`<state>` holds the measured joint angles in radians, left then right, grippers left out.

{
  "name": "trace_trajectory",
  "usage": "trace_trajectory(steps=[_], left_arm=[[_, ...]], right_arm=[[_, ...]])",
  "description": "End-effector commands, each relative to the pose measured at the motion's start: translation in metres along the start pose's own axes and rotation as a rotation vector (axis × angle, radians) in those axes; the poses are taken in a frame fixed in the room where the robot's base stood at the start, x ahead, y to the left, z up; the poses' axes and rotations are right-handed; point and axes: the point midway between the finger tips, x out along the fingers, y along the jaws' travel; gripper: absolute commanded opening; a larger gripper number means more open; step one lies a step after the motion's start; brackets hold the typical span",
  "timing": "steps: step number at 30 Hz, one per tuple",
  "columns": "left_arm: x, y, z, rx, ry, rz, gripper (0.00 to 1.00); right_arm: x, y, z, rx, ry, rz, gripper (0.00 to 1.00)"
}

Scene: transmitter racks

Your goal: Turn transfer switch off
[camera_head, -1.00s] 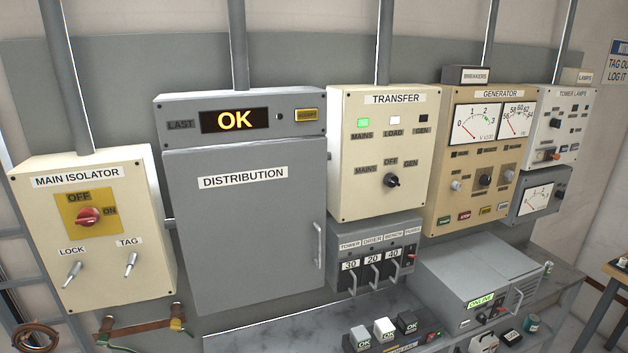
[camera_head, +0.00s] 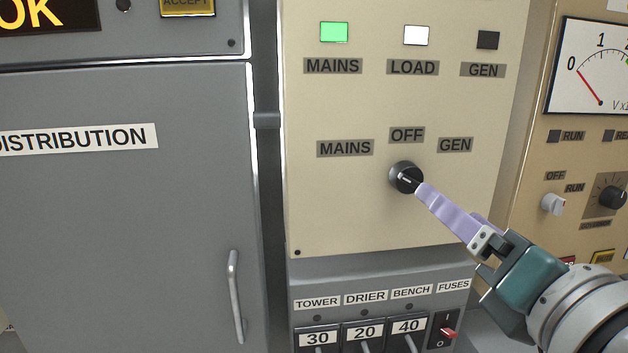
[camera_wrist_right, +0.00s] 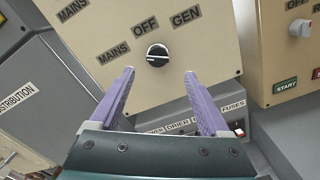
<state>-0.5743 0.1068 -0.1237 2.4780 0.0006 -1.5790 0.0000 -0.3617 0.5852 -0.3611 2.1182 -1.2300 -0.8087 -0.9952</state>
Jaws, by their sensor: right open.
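The transfer switch is a round black knob (camera_head: 405,178) on the cream transfer panel (camera_head: 330,215), below the labels MAINS, OFF and GEN. In the right wrist view the knob (camera_wrist_right: 157,55) has a pale line lying roughly along the MAINS side; which end is the pointer is hard to tell. The MAINS lamp (camera_head: 334,32) is green, the LOAD lamp (camera_head: 416,35) white, the GEN lamp (camera_head: 487,40) dark. My right gripper (camera_head: 420,187) has its purple fingers towards the knob. In the wrist view the fingers (camera_wrist_right: 159,74) are apart, with the knob just beyond their tips. Contact cannot be told. My left gripper is out of view.
The grey distribution cabinet (camera_head: 120,230) with its handle (camera_head: 235,297) stands at left. Below is the breaker box (camera_head: 300,275) with a red fuse switch (camera_head: 447,334). The generator panel (camera_head: 535,150) with knobs stands close at right, behind my arm.

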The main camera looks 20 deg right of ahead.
Motion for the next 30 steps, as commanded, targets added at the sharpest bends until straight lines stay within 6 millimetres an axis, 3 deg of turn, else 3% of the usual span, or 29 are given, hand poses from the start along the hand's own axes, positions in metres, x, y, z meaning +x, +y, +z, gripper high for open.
trace_trajectory(steps=[5,12,18,30], left_arm=[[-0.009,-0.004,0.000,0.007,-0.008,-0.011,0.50],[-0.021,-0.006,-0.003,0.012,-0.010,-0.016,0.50],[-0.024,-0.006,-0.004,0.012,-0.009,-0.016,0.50],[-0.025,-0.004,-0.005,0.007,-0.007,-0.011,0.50]], right_arm=[[0.018,0.004,0.004,-0.019,-0.005,0.009,0.80],[0.063,0.003,0.004,-0.014,-0.004,0.007,0.80],[0.089,0.002,0.002,-0.013,-0.003,0.004,0.80],[0.098,0.002,0.001,-0.010,-0.001,0.005,0.80]])
